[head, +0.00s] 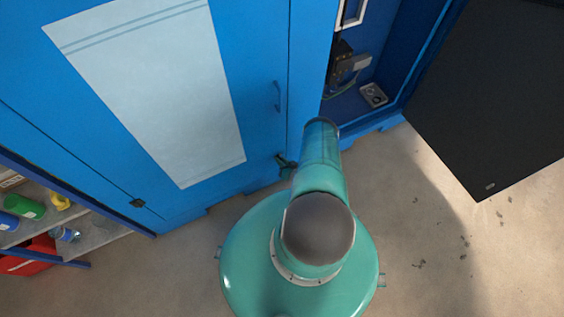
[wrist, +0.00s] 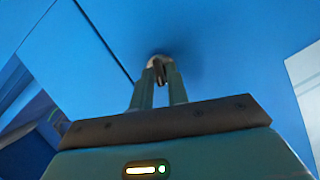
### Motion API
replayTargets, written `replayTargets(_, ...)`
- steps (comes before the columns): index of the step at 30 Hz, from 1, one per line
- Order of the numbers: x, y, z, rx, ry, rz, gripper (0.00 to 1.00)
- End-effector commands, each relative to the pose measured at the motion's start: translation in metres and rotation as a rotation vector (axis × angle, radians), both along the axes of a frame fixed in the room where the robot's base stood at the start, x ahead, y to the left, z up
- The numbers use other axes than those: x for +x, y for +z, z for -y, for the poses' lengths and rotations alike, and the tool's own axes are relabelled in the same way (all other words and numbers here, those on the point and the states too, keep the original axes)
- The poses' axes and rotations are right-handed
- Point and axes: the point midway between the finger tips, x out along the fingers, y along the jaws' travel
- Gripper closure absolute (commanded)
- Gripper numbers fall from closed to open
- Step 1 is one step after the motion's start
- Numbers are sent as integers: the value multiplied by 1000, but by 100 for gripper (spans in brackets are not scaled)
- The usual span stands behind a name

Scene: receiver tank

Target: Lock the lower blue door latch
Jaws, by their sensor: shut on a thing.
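The blue door (head: 262,60) stands closed in the head view, with a pale sheet on its face. In the wrist view, my gripper (wrist: 160,76) has its two green fingers shut on a small dark piece, the lower blue door latch (wrist: 158,68), against the blue surface. The fingers hide much of the latch, so I cannot tell its angle. In the head view, the dark green fingertips of my gripper (head: 284,161) show low on the door near its right edge. My arm hides the rest of the gripper there.
A door handle (head: 276,96) sits above the fingertips. To the right is an open compartment with a grey box (head: 374,95) and a swung-out dark door panel (head: 490,100). Shelves with bottles (head: 24,206) stand at the left. The floor (head: 400,250) is mostly clear.

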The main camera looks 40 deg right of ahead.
Motion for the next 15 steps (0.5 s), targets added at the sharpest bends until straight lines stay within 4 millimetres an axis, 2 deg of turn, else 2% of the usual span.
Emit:
replayTargets(10,1,1,1,17,0,7,100)
replayTargets(11,1,1,1,17,0,7,82)
replayTargets(12,1,1,1,17,0,7,74)
replayTargets(13,1,1,1,17,0,7,70)
replayTargets(15,1,1,1,17,0,7,70)
